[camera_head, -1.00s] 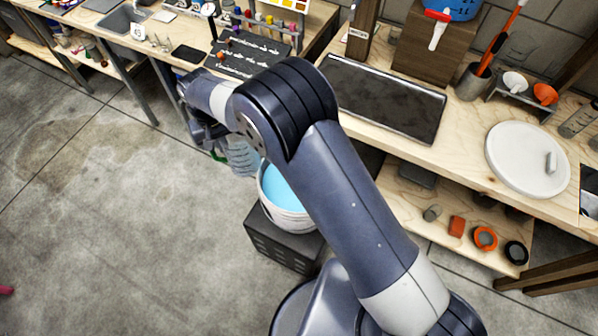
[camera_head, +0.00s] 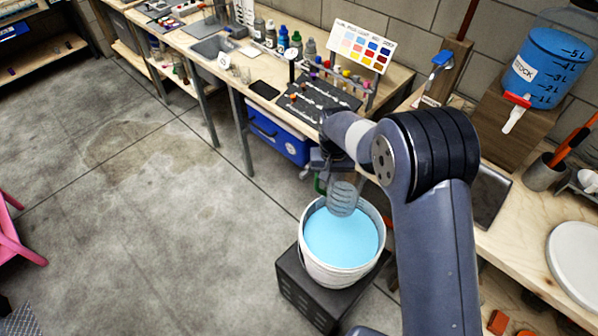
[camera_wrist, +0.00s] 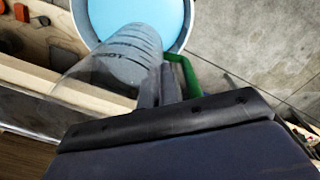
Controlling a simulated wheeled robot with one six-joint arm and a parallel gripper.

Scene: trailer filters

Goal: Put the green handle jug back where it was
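The green handle jug is a clear, ribbed jug (camera_head: 343,199) with dark markings. It shows over the far part of a white bucket (camera_head: 309,250) of light blue liquid in the head view. My gripper (camera_head: 322,168) is at its upper left, by the green handle (camera_head: 317,184). In the wrist view the jug (camera_wrist: 128,58) lies tilted across the picture and overlaps the bucket (camera_wrist: 189,38). The fingers of my gripper (camera_wrist: 158,88) are close together at the green handle (camera_wrist: 190,78) and appear shut on it. The exact contact is partly hidden.
The bucket stands on a dark box (camera_head: 303,292). A workbench (camera_head: 228,88) with bottles and a black mat runs along the back. A blue bin (camera_head: 280,135) is under it. A stock tank (camera_head: 543,72) stands at right. Floor on the left is clear, except a pink stool (camera_head: 12,235).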

